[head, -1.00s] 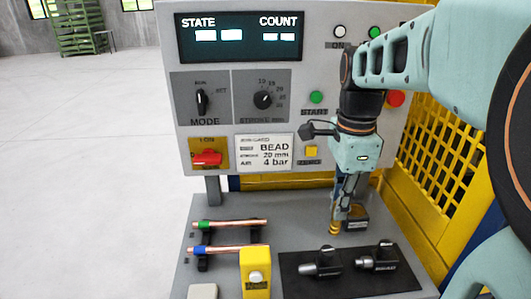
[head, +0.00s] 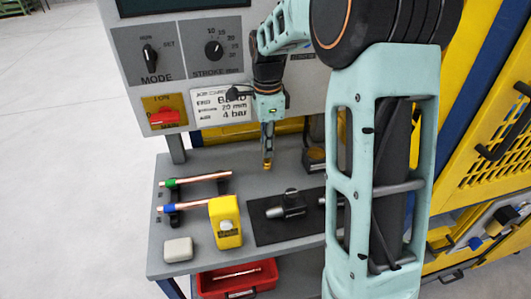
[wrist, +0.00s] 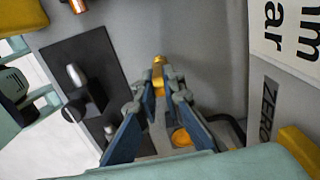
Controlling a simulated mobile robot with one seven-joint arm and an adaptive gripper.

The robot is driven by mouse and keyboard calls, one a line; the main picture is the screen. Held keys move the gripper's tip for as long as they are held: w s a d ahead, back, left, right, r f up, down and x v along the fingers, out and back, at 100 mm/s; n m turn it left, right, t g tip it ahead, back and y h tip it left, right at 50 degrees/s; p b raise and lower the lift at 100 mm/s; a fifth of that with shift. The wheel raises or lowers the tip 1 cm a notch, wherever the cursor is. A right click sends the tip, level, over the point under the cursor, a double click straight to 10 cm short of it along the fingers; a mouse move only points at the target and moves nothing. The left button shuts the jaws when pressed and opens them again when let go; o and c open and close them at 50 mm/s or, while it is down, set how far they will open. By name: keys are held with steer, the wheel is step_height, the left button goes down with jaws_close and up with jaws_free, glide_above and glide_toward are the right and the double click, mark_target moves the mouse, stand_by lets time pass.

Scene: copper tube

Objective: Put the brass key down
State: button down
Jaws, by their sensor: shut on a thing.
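My gripper (head: 268,148) points down over the grey bench (head: 204,160), behind the black mat and left of the dark block. It is shut on the brass key (head: 267,164), whose yellow end shows below the fingertips. In the wrist view the key (wrist: 158,62) shows at the tips of my gripper (wrist: 160,88). The fingers hide part of the key. I cannot tell whether its lower end touches the bench.
A dark block (head: 315,156) with a brass-coloured part stands right of my gripper. The front holds a black mat (head: 262,231) with dark tools, a yellow box (head: 226,224), a pale block (head: 178,250) and two racked copper tubes (head: 195,181). A red bin (head: 210,288) sits lower.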

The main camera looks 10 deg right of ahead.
steer(key=shift+w+a+f, duration=0.1)
steer(key=shift+w+f, duration=0.1)
steer(key=shift+f, duration=1.6)
steer(key=shift+f, duration=0.2)
steer(key=c, duration=2)
jaws_free()
steer(key=shift+c, duration=0.2)
steer(key=shift+r, duration=0.1)
step_height(320, 180, up, 12)
steer(key=shift+r, duration=0.1)
